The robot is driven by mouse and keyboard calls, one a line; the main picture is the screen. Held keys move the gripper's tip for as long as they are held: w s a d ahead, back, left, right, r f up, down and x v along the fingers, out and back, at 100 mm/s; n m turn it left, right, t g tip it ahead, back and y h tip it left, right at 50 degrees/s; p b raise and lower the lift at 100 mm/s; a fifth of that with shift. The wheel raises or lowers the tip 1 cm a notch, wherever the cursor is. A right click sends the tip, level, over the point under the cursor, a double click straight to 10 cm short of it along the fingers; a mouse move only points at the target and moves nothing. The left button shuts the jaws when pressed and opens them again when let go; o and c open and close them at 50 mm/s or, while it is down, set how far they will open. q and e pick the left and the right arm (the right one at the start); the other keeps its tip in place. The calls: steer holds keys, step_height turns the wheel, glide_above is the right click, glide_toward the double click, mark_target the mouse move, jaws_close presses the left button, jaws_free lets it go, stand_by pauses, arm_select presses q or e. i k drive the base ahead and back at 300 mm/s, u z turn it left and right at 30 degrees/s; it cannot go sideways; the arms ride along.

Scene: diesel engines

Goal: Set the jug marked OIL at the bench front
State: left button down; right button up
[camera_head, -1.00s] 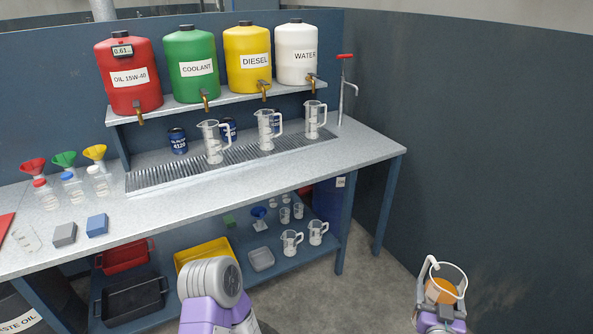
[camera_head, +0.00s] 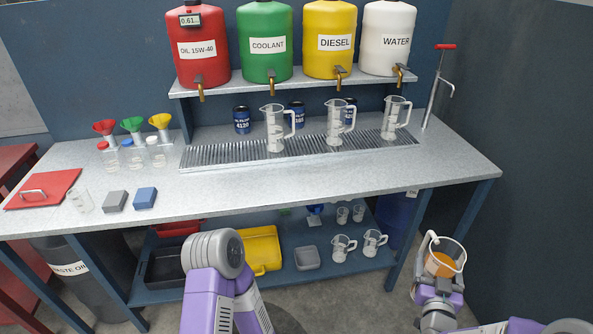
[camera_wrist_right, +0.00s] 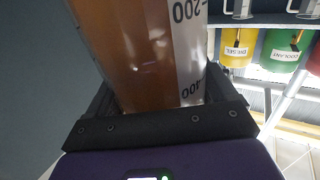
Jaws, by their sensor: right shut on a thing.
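My right gripper (camera_head: 438,290) is shut on a clear jug (camera_head: 447,253) holding amber-brown liquid. In the right wrist view the jug (camera_wrist_right: 145,50) fills the space between the jaws (camera_wrist_right: 160,105); scale numbers such as 200 and 400 show, but no OIL word can be read. The grey bench (camera_head: 330,185) has bare surface along its front. My left arm shows at bottom centre; its gripper is out of view.
Three clear jugs stand on the drip grate (camera_head: 300,148) under the taps. A red lid (camera_head: 42,190), a grey block (camera_head: 115,201) and a blue block (camera_head: 145,198) lie at front left. The front middle and right are clear. A dark wall (camera_head: 545,150) stands at right.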

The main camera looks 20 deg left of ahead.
mark_target(292, 176)
steer(key=u, duration=0.5)
steer(key=i, duration=0.5)
steer(key=u, duration=0.45)
